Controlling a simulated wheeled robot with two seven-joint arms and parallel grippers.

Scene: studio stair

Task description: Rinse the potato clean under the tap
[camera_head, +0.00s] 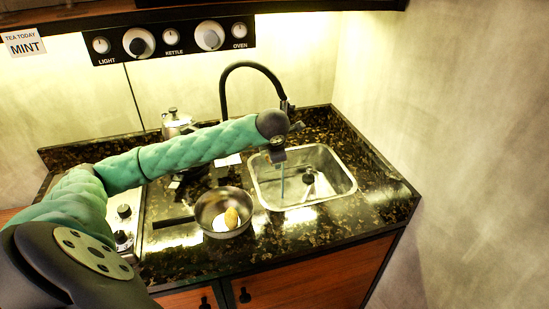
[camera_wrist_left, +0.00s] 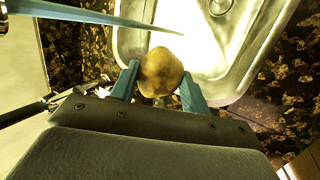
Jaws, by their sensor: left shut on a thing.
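My left gripper (camera_head: 279,158) is over the sink (camera_head: 342,184), with its fingertips hard to make out in the head view. In the left wrist view the gripper (camera_wrist_left: 160,88) is shut on a potato (camera_wrist_left: 162,70), held between its two blue fingers. The potato is yellow-brown with darker patches. The black tap (camera_head: 250,66) arches above the sink, its base hidden behind my arm. A thin blue water stream (camera_head: 282,183) falls into the basin. In the wrist view the stream (camera_wrist_left: 110,18) passes just beyond the potato, apart from it in the picture. My right gripper is out of view.
A metal pan (camera_head: 206,222) with a yellow-brown lump (camera_head: 231,217) in it stands on the dark counter left of the sink. A metal pot (camera_head: 175,122) stands behind my arm. A wall closes off the right side.

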